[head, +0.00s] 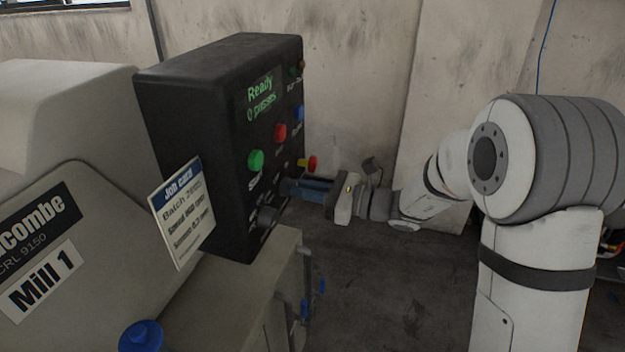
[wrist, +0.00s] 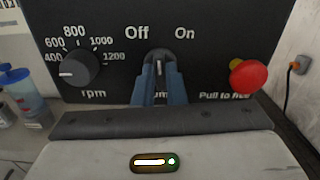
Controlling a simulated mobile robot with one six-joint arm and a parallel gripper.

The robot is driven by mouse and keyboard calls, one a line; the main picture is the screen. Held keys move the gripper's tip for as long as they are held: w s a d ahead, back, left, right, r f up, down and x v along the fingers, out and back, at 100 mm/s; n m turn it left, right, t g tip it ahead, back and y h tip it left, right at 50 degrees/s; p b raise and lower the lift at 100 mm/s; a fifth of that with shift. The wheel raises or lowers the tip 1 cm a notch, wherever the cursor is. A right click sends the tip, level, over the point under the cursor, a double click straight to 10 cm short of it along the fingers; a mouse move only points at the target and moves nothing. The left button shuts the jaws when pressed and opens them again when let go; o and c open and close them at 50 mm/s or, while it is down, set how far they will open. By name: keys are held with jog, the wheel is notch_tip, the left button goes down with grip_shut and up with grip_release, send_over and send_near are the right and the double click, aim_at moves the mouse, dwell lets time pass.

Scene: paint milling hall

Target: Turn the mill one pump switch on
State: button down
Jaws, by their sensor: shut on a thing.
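The mill one pump switch (wrist: 158,69) is on the black control box (head: 225,130), below the Off and On labels in the wrist view. Its light mark points about straight up, between the two labels. My gripper (wrist: 158,58) is shut on the switch, with a blue finger on each side; the fingers hide much of the switch and part of its label. In the head view, my gripper (head: 290,187) reaches the box's front face from the right, and the switch itself cannot be made out.
The rpm knob (wrist: 80,67) is left of my gripper. A red pull-to-free button (wrist: 248,76) is on the right. Green (head: 256,160) and red (head: 280,132) buttons sit higher on the box. The display reads "Ready, 0 passes". A job card (head: 182,213) stands beside the box.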

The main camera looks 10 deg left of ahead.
jog(key=shift+w+a+r+m+p, duration=0.1)
jog(key=shift+m+p, duration=3.35)
jog(key=shift+m, duration=0.05)
jog(key=c, duration=1.6)
grip_release()
jog(key=shift+a, duration=0.1)
jog(key=shift+o, duration=0.6)
jog(key=d+b, duration=0.1)
jog(key=d, duration=0.7)
jog(key=shift+s, duration=0.25)
